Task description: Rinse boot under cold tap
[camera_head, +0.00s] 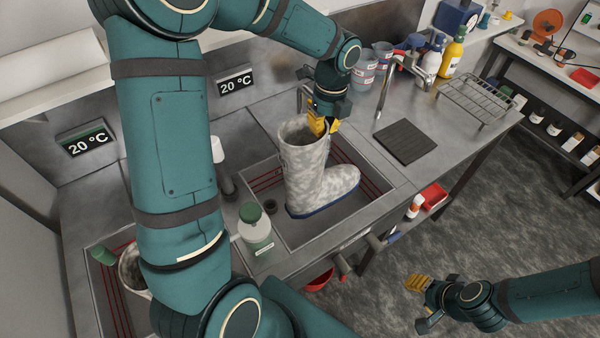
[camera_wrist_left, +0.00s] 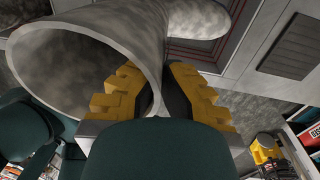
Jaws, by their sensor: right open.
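A grey, mottled boot (camera_head: 303,170) with a blue sole is upright in or just above the right-hand sink basin (camera_head: 372,213), toe to the right. My left gripper (camera_head: 320,123) is shut on the boot's top rim. In the left wrist view the boot (camera_wrist_left: 85,55) shows its open shaft, with the rim between the yellow fingers (camera_wrist_left: 160,92). My right gripper (camera_head: 424,303) is open and empty, low in front of the bench.
A green-capped bottle (camera_head: 256,232) stands on the ledge between the basins. Two "20 °C" displays (camera_head: 236,83) are on the back wall. A dark mat (camera_head: 404,141) and wire rack (camera_head: 478,99) lie right.

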